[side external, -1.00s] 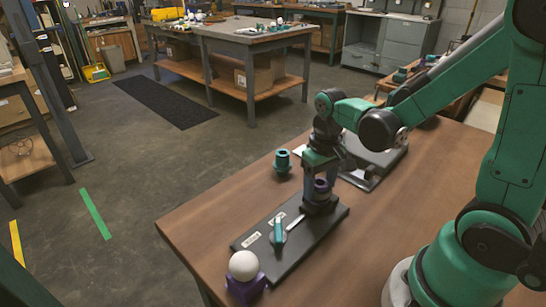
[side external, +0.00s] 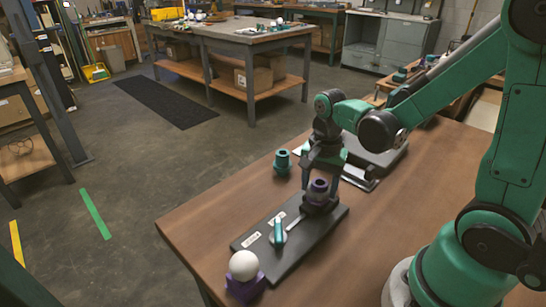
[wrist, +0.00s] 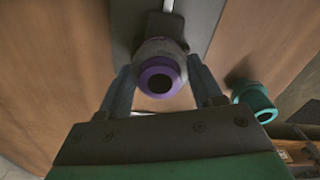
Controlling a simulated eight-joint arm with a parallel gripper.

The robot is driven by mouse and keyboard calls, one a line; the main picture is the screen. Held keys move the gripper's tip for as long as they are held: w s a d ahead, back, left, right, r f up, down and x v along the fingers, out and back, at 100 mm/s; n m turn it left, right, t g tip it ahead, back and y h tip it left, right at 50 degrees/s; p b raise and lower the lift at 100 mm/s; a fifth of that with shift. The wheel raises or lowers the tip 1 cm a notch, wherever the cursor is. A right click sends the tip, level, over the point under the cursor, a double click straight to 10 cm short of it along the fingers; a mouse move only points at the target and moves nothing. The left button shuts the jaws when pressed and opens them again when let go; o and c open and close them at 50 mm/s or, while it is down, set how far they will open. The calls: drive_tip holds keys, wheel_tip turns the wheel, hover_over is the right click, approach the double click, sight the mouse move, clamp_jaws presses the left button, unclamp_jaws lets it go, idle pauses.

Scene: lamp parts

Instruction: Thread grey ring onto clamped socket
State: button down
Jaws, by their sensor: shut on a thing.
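The clamped socket shows as a dark purple upright piece (side external: 319,187) at the back end of a dark base plate (side external: 290,240). In the wrist view its purple rim (wrist: 158,64) has a dark hole and faces the camera. The grey ring (wrist: 152,48) shows as a pale grey band around the socket, below the purple rim. How far it is threaded cannot be told. My gripper (wrist: 160,70) points down over the socket, with one finger on each side, shut on the grey ring. In the side view the gripper (side external: 320,180) straddles the socket.
A teal lever (side external: 278,232) stands on the plate. A white ball on a purple stand (side external: 245,275) is at the front corner. A teal socket (side external: 282,162) stands free behind, also in the wrist view (wrist: 254,100). A grey fixture (side external: 370,160) lies behind the gripper.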

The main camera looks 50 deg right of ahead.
drive_tip(key=shift+m, duration=0.7)
drive_tip(key=m, duration=0.6)
drive_tip(key=shift+f+m, duration=0.1)
drive_tip(key=shift+m, duration=0.3)
drive_tip(key=shift+m, duration=1.2)
drive_tip(key=m, duration=0.4)
